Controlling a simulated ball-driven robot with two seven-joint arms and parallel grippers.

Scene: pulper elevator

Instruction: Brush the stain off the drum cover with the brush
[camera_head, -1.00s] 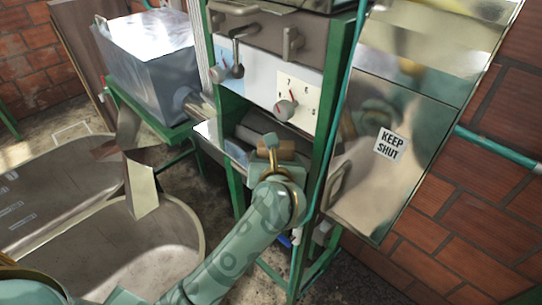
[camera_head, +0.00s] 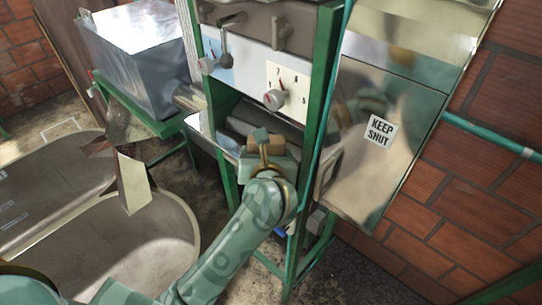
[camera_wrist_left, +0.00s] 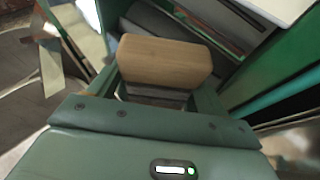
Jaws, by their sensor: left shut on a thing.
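My left gripper (camera_head: 264,147) is shut on the brush, whose tan wooden block (camera_wrist_left: 165,62) fills the gap between the fingers in the left wrist view. A dark part of the brush shows below the block. The brush shows only as small tan patches (camera_head: 279,152) in the head view. It is at the opening of the green-framed machine, in front of a grey rounded surface (camera_head: 243,127), which seems to be the drum cover. I cannot tell whether the brush touches it. I cannot make out the stain. My right gripper is not in view.
A green post (camera_head: 318,100) stands close right of my left gripper, with a metal door (camera_head: 385,165) marked KEEP SHUT beyond it. A knob panel (camera_head: 293,85) is above. A large metal tub (camera_head: 150,240) stands at left, below a grey metal box (camera_head: 140,55).

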